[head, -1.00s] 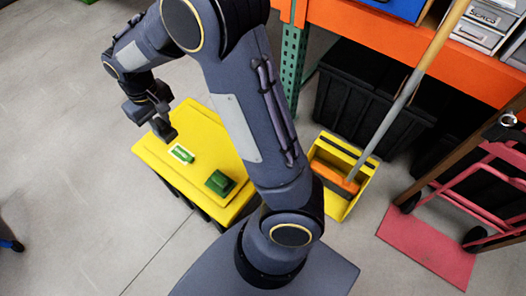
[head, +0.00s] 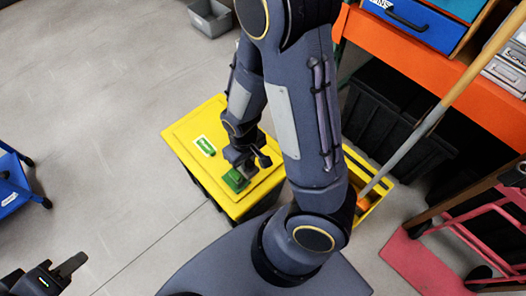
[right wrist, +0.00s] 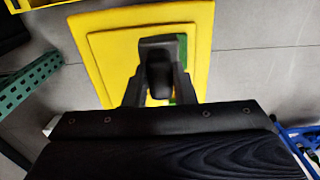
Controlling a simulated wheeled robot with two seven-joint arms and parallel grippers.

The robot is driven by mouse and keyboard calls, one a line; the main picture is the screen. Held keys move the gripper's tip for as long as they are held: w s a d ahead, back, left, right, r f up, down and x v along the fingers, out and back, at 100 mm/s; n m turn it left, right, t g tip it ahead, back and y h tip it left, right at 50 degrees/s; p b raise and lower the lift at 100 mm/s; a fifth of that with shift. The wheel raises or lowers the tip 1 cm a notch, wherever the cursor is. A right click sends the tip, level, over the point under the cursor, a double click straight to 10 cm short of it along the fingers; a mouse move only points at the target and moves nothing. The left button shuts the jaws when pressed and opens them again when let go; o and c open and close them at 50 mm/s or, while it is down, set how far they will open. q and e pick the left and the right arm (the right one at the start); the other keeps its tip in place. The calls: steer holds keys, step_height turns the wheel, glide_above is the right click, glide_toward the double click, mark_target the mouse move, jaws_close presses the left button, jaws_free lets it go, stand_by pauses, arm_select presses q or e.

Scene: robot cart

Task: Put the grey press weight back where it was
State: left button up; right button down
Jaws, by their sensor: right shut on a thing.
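My right gripper (head: 246,163) is low over the yellow lid (head: 188,127). In the right wrist view my right gripper (right wrist: 160,88) is shut on a dark grey block (right wrist: 160,48), which I take to be the press weight. A green block (head: 235,181) sits on the lid just below my right gripper. Part of its green shows behind the grey block in the right wrist view (right wrist: 183,50). Whether the weight touches the green block is hidden. My left gripper (head: 68,266) is at the bottom left, away from the lid; its finger gap is unclear.
A white and green label (head: 205,146) lies on the lid. An orange shelf (head: 425,65), black bins (head: 385,125) and a broom handle (head: 440,105) stand to the right. A red hand truck (head: 425,265) is at far right. A blue cart (head: 12,185) is at the left edge. The floor between is clear.

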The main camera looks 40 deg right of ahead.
steer(key=shift+s, duration=0.6)
steer(key=shift+d+f, duration=0.2)
steer(key=w+d+f+b, duration=0.1)
steer(key=w+d+f, duration=0.1)
steer(key=d+f, duration=0.1)
steer(key=w+d+f+b, duration=0.1)
steer(key=w+d+f, duration=0.2)
steer(key=d, duration=0.1)
steer(key=w+d+f+b, duration=0.2)
steer(key=w+d+f, duration=0.1)
steer(key=shift+d+f, duration=0.2)
steer(key=shift+d+f+b, duration=0.1)
steer(key=shift+f+b, duration=0.45)
steer(key=shift+f, duration=1.1)
